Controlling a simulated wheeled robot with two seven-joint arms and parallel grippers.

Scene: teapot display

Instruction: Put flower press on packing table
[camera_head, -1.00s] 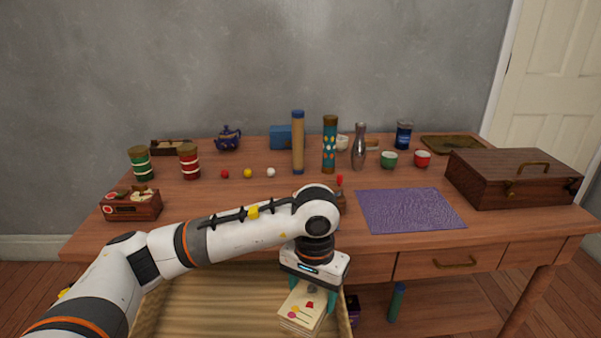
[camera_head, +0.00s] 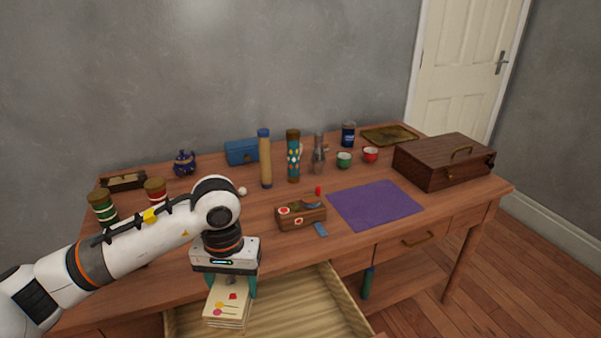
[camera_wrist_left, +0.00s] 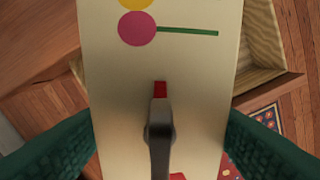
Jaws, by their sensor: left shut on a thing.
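The flower press (camera_head: 222,313) is a cream block with pink, yellow and red flower designs on its face. My left gripper (camera_head: 232,285) is shut on it, with a teal finger on each side, and holds it over the left part of the open drawer at the table's front. In the left wrist view, the press (camera_wrist_left: 120,80) fills the middle, with a grey metal knob in front of it and a dark teal finger at either side. The packing table is the wooden table (camera_head: 370,245); the press is in front of its front edge. My right gripper is out of view.
The open drawer (camera_head: 295,305) juts out, empty where visible. A small box with red dots (camera_head: 302,216) stands near the front edge. A purple mat (camera_head: 375,205) lies bare at right, beside a brown case (camera_head: 443,160). Tubes, jars and cups stand behind.

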